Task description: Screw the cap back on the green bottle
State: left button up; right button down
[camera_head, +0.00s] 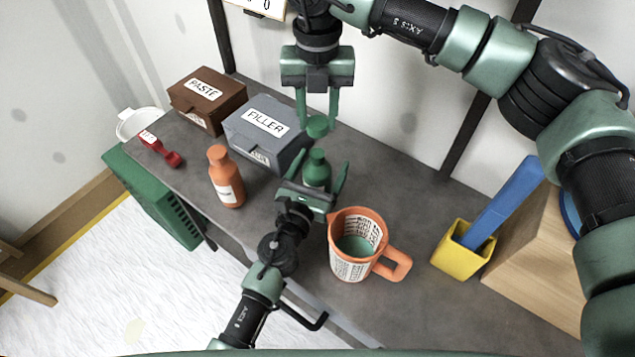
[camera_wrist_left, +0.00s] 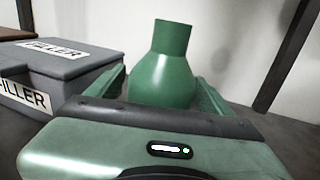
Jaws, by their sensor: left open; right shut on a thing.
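The green bottle (camera_head: 317,165) stands upright and uncapped on the grey table; its neck and shoulder also show in the left wrist view (camera_wrist_left: 163,75). My left gripper (camera_head: 313,172) is open, with one finger on each side of the bottle. My right gripper (camera_head: 318,124) points down from above and is shut on the green cap (camera_head: 317,127). The cap is apart from the bottle, above and slightly behind its neck. The bottle's lower part is partly hidden by my left gripper.
A grey FILLER box (camera_head: 266,130) and a brown PASTE box (camera_head: 207,98) stand to the left. An orange bottle (camera_head: 226,178), an orange-handled measuring jug (camera_head: 352,262) and a yellow holder (camera_head: 461,255) with a blue tool (camera_head: 505,203) stand around the bottle.

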pick_arm(q)
jog(key=shift+w, duration=0.25)
grip_shut()
pick_arm(e)
send_over(317, 152)
jog(key=shift+f, duration=2.5)
jog(key=shift+f, duration=0.9)
jog(key=shift+f, duration=0.55)
jog(key=c, duration=0.9)
grip_release()
